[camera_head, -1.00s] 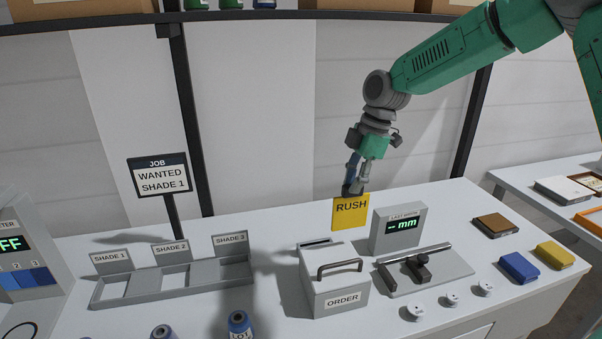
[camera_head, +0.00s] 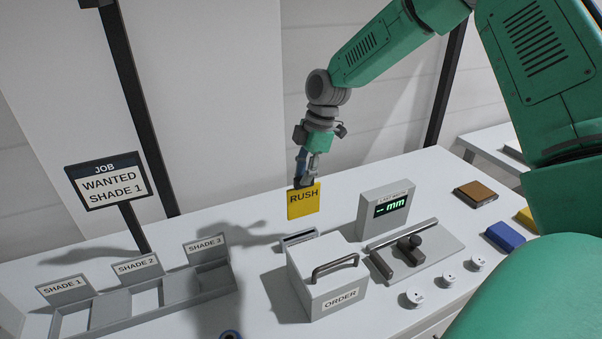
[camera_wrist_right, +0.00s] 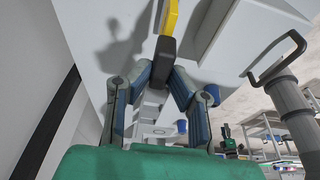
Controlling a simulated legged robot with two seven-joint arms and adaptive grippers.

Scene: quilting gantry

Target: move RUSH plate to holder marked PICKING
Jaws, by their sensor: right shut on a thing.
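The yellow RUSH plate (camera_head: 304,204) hangs upright below my right gripper (camera_head: 303,183), which is shut on its dark top grip. In the right wrist view, the gripper (camera_wrist_right: 163,66) holds the dark grip, and the yellow plate (camera_wrist_right: 170,16) extends beyond it at the top edge. In the head view the plate appears just above a small slotted holder (camera_head: 298,238) behind the ORDER box; a gap shows between them. No label reading PICKING is visible. My left gripper is not in view.
The ORDER box (camera_head: 325,282) with a raised handle stands close in front of the slotted holder. A display (camera_head: 385,211) and a gauge with a sliding bar (camera_head: 410,258) are to the right. The SHADE tray (camera_head: 140,302) is to the left, below a JOB sign (camera_head: 105,184).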

